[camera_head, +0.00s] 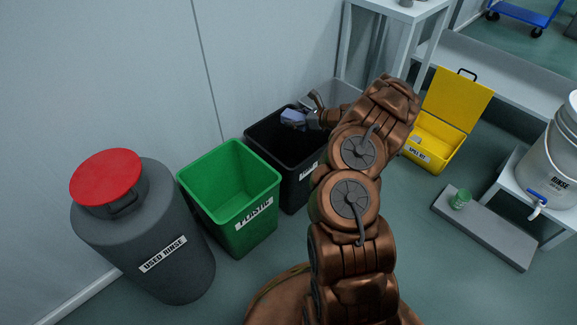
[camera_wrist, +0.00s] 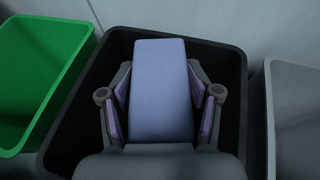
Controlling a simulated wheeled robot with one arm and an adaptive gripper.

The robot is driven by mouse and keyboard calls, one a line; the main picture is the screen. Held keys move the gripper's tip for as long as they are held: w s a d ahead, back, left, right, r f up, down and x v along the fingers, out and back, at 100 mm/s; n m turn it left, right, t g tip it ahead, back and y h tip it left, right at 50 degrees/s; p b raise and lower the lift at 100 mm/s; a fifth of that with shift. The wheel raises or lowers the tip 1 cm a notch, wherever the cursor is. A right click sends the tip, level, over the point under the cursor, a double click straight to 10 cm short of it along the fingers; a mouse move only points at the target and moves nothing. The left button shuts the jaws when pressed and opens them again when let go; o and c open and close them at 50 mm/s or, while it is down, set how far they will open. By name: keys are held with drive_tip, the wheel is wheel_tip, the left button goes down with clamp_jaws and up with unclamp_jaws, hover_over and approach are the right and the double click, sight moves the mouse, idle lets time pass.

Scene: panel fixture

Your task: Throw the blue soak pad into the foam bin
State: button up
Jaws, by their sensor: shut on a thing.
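The blue soak pad (camera_wrist: 160,90) is a flat, long block held between the two fingers of my gripper (camera_wrist: 161,96). In the head view the pad (camera_head: 293,118) shows at the end of my gripper (camera_head: 306,113), over the mouth of a black bin (camera_head: 268,128). The wrist view also shows the black bin (camera_wrist: 233,75) around and below the pad, with its dark inside under my fingers. The black bin's label (camera_head: 308,170) is partly hidden by my arm and I cannot read it, so I cannot tell which bin is for foam.
A green bin (camera_head: 225,190) labelled PLASTIC stands left of the black one. A grey bin (camera_head: 345,90) stands to its right, partly hidden by my arm. A red-lidded USED RINSE drum (camera_head: 160,240) is far left. An open yellow SPILL KIT box (camera_head: 436,140) is at right.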

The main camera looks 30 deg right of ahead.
wheel_tip(320, 180, down, 5)
drive_tip(key=b, duration=0.3)
drive_tip(key=shift+f, duration=0.15)
drive_tip(key=o, duration=1.1)
drive_tip(key=shift+o, duration=0.2)
drive_tip(key=v, duration=1.2)
